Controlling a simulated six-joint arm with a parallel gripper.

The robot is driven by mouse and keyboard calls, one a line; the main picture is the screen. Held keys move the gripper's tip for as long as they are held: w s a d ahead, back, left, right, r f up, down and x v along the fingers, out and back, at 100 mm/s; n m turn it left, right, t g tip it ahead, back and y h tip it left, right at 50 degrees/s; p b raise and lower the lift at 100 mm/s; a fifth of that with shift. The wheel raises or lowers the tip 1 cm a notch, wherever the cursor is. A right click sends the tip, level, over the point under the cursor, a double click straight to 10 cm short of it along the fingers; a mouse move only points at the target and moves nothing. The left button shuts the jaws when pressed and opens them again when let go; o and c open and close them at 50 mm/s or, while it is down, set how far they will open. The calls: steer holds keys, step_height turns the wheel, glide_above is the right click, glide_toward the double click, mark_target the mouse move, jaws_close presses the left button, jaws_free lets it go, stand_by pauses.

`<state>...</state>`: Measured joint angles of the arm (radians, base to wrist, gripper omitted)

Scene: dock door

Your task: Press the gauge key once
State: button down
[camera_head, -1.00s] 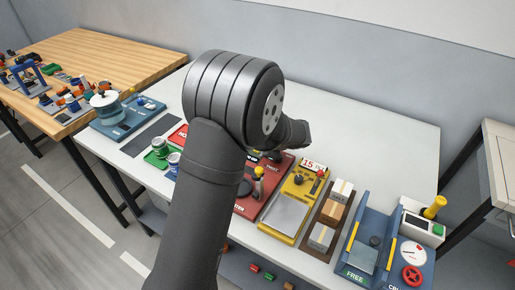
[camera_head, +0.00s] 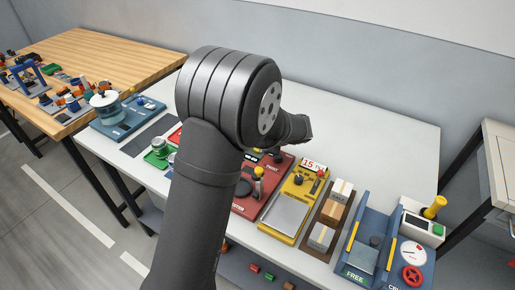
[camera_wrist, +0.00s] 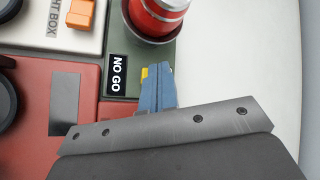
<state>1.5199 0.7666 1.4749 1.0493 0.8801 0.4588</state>
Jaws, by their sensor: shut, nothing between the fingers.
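In the wrist view my gripper (camera_wrist: 158,72) is shut and empty, its two blue fingers side by side. They are over the edge of a dark green unit (camera_wrist: 122,50) marked NO GO. A small yellow part (camera_wrist: 145,72) shows right beside the left fingertip, partly hidden by it; I cannot tell whether it is the gauge key or whether the fingers touch it. A red round piece (camera_wrist: 158,14) with a pale band stands on the green unit, beyond the fingertips. In the head view my arm hides the fingers and the green unit.
In the wrist view a white box unit (camera_wrist: 60,30) with an orange switch (camera_wrist: 80,14) and a red panel (camera_wrist: 30,115) with black knobs lie left. In the head view a yellow scale (camera_head: 288,212), cartons (camera_head: 320,236) and a dial unit (camera_head: 412,252) stand right. White tabletop behind is clear.

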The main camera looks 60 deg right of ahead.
steer(key=shift+r, duration=2.5)
step_height(320, 180, up, 4)
steer(key=shift+f, duration=0.1)
